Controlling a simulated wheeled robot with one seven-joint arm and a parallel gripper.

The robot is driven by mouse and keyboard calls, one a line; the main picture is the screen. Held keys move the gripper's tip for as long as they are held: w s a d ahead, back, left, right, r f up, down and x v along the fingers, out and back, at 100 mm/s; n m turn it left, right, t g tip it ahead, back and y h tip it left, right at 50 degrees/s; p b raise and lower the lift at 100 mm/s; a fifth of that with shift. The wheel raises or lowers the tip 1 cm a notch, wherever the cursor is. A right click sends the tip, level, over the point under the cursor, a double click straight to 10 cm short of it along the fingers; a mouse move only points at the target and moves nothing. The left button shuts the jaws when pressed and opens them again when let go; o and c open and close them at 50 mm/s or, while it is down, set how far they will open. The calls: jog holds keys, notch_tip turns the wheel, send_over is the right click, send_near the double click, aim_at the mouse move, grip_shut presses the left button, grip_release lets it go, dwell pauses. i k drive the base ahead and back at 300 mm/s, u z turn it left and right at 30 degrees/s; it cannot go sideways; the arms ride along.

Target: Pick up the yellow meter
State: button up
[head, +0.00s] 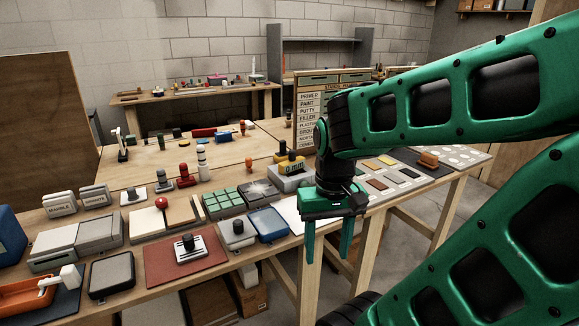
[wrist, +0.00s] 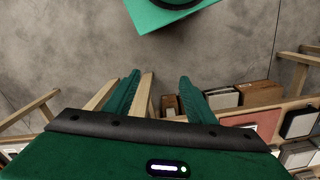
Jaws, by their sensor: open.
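The yellow meter (head: 291,168) carries "0 mm" lettering and has a dark part on top. It rests on a grey block on the workbench in the head view, just left of my wrist. My gripper (head: 327,252) points down, open and empty, in front of the bench's near edge. It appears nearer to the camera than the meter. In the wrist view my open gripper (wrist: 157,85) has bare floor and bench legs below it. The meter cannot be made out in that view.
A green-button pad (head: 223,203), a blue tray (head: 268,224) and a red mat (head: 185,258) crowd the bench left of my gripper. A sign board (head: 308,112) stands behind the meter. Brown boxes (wrist: 262,93) lie below the bench.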

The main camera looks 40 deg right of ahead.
aim_at(294, 163)
jog(key=u, duration=2.5)
jog(key=k, duration=0.9)
jog(key=z, duration=2.75)
